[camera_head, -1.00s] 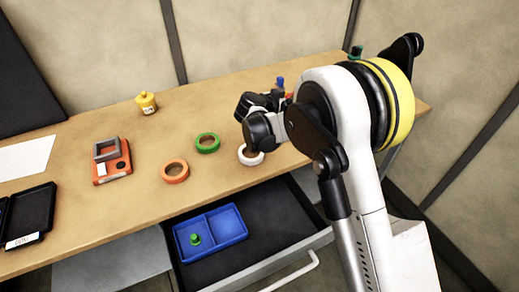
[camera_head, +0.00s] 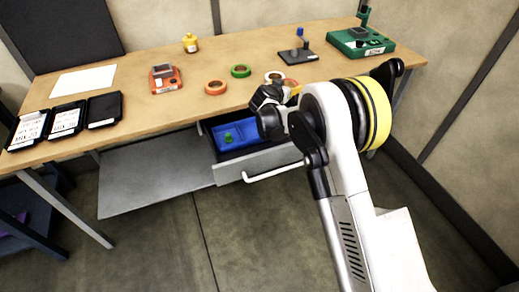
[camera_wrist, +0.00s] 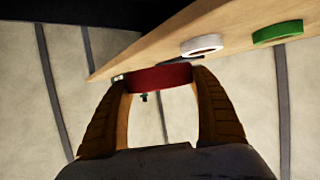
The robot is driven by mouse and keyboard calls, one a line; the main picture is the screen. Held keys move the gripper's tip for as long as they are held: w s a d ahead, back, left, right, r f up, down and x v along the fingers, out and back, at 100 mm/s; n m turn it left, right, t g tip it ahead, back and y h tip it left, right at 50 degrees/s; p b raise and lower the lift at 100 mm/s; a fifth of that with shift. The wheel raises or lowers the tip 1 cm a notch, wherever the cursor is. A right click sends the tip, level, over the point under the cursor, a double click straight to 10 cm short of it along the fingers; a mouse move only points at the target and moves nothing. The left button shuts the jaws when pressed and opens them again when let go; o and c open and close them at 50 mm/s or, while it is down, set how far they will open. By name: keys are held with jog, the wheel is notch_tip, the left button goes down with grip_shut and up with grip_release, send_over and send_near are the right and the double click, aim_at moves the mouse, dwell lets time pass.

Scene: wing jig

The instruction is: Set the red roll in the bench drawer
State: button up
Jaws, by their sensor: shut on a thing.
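The red roll (camera_wrist: 160,77) is held between the two fingers of my gripper (camera_wrist: 160,82) in the wrist view. In the head view my gripper (camera_head: 268,101) is seen from behind, near the bench's front edge and to the right of the drawer's inside. My wrist and arm hide most of the held roll there. The bench drawer (camera_head: 256,162) is pulled open under the bench top. A blue divided tray (camera_head: 250,127) lies in it with a small green object (camera_head: 228,138) inside.
On the bench (camera_head: 135,112) lie an orange roll (camera_head: 206,88), a green roll (camera_head: 232,71) and a white roll (camera_head: 267,75). A red-orange device (camera_head: 166,85), yellow bottle (camera_head: 190,43), black stand (camera_head: 297,56) and green machine (camera_head: 361,46) stand there too. The floor before the drawer is clear.

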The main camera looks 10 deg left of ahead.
notch_tip(320, 180, down, 14)
jog(key=b, duration=0.5)
jog(key=shift+s+a, duration=0.1)
jog(key=shift+a, duration=0.05)
jog(key=shift+f, duration=0.2)
jog(key=w+b, duration=0.1)
jog(key=w, duration=0.1)
jog(key=w+d+b, duration=0.1)
jog(key=w, duration=0.1)
jog(key=shift+f, duration=0.15)
jog(key=shift+s+a+f+b, duration=0.1)
jog(key=shift+f+b, duration=0.35)
jog(key=shift+b, duration=0.1)
jog(key=shift+r, duration=0.1)
jog(key=shift+f, duration=0.55)
